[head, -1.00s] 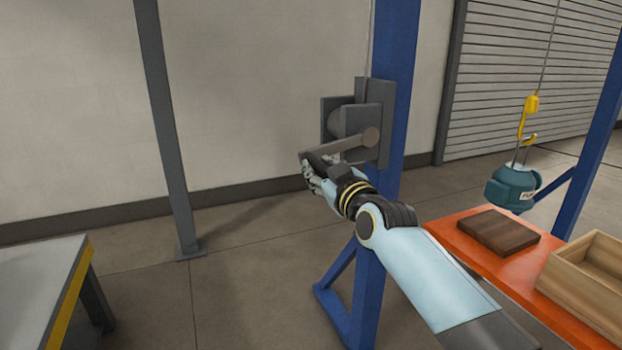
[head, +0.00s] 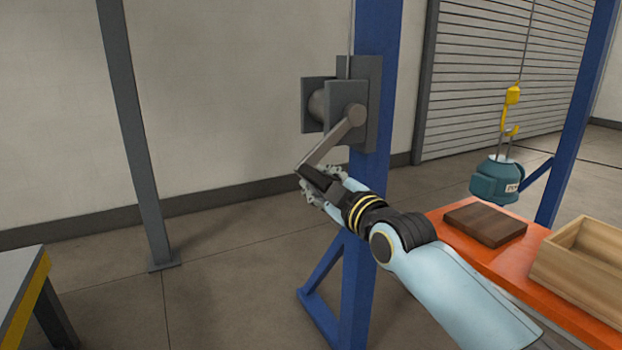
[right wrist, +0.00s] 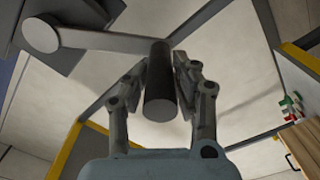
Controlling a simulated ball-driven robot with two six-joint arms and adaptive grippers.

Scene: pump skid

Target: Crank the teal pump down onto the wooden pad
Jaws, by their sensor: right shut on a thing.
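The teal pump (head: 497,182) hangs from a yellow hook (head: 512,95) on a cable at the right of the head view. It is above and behind the dark wooden pad (head: 485,224) in the picture, with a gap between them. The grey winch (head: 345,105) sits on the blue post. Its crank arm (head: 333,142) points down and left. My right gripper (head: 312,185) is at the crank's end. In the right wrist view the black crank handle (right wrist: 160,85) stands between the two fingers, and the gripper is shut on it. My left gripper is not in view.
The pad lies on an orange bench (head: 440,215), with an open wooden crate (head: 580,262) to its right. A blue post (head: 375,60) carries the winch. A grey table with a yellow edge (head: 25,305) stands at lower left. Floor between is clear.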

